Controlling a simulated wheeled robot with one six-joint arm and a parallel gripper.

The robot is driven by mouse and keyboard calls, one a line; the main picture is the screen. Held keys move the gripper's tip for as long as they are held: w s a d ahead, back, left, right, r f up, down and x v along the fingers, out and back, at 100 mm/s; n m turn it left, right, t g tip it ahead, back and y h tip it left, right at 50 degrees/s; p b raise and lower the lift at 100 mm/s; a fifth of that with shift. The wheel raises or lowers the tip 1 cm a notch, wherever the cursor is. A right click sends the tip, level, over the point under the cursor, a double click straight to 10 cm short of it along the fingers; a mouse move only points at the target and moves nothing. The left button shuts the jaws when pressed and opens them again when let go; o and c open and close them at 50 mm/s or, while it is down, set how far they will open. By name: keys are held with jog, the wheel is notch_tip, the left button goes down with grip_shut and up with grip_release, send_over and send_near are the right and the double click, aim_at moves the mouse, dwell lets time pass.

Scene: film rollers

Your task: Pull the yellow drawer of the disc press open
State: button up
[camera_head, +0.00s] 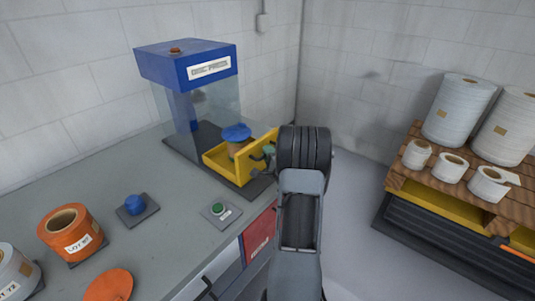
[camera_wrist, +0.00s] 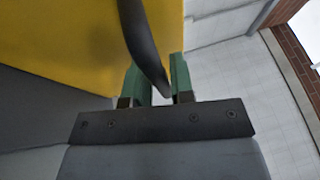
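The disc press (camera_head: 186,64) is a blue-topped cabinet with clear sides on the bench. Its yellow drawer (camera_head: 217,158) stands out from the front of the press, and its yellow front panel fills the upper left of the wrist view (camera_wrist: 60,45). A roll with a blue top (camera_head: 237,133) sits in the drawer. My gripper (camera_head: 268,151) is at the drawer front, with its body beside it on the right. In the wrist view, its green fingers (camera_wrist: 159,82) are close together on either side of the dark curved drawer handle (camera_wrist: 143,45).
A green button (camera_head: 218,209) and a blue knob (camera_head: 134,203) on plates, an orange roll (camera_head: 70,232) and an orange disc (camera_head: 109,285) are on the grey bench (camera_head: 150,245). A wooden pallet (camera_head: 440,188) with white rolls stands right. Clear floor (camera_head: 355,200) lies between.

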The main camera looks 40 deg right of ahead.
jog(key=shift+o, duration=1.4)
jog(key=b+v, duration=0.1)
jog(key=v, duration=1.2)
jog(key=shift+s+b, duration=0.3)
jog(key=shift+s, duration=0.1)
jog(key=shift+a, duration=0.1)
jog(key=s+d+f+n+g+h, duration=0.1)
jog(key=s+d+f+n+g, duration=0.1)
jog(key=f+g, duration=0.3)
jog(key=s+d+f+n+g, duration=0.1)
jog(key=d+f+n+g, duration=0.15)
jog(key=f+g, duration=0.2)
jog(key=a+r+n+g+y+p, duration=0.2)
jog(key=a+r+n, duration=0.3)
jog(key=a, duration=0.6)
jog(key=s+a+r+n+g+y+p, duration=0.1)
jog(key=a+r+n+g+y, duration=0.1)
jog(key=a+r+n, duration=0.4)
jog(key=a+r+n+g+y+p, duration=0.2)
jog(key=a+r+n, duration=0.4)
jog(key=a, duration=1.2)
jog(key=v, duration=0.4)
jog(key=shift+w+p, duration=0.3)
